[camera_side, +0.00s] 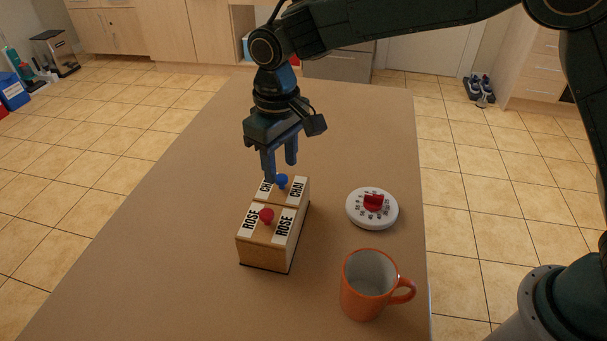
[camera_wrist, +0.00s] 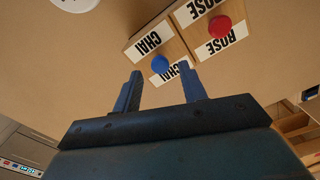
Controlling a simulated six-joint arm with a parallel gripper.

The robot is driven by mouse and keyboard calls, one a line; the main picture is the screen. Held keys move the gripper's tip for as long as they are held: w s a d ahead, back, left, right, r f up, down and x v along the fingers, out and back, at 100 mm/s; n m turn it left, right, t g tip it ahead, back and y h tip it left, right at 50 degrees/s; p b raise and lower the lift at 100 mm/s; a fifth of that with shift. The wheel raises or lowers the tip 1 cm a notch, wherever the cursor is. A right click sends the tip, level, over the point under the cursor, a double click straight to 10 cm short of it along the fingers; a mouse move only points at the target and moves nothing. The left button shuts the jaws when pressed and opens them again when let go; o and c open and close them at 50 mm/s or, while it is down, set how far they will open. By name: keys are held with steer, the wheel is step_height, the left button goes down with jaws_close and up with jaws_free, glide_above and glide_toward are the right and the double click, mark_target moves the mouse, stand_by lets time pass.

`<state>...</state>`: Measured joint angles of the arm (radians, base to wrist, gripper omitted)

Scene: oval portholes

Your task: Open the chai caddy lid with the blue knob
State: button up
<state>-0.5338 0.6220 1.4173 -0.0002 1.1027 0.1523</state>
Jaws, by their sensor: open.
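The wooden caddy (camera_side: 266,244) stands on the table with two lids side by side. The chai lid (camera_side: 297,189), at the far end, carries a blue knob (camera_side: 281,181) and CHAI labels; it lies closed. The rose lid, nearer the side camera, has a red knob (camera_side: 266,215) and ROSE labels. My gripper (camera_side: 279,168) is open, fingers pointing down, just above the chai end. In the wrist view the blue knob (camera_wrist: 160,63) shows beyond the fingertips (camera_wrist: 163,76), roughly between them. The fingers appear empty; whether they touch the knob I cannot tell.
A white dial timer with a red knob (camera_side: 372,209) lies right of the caddy. An orange mug (camera_side: 369,284) stands at the front right, near the table's edge. The table (camera_side: 170,240) is clear to the left and behind.

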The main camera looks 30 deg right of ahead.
mark_target(282, 184)
steer(key=shift+f, duration=1.45)
steer(key=shift+c, duration=0.4)
jaws_close()
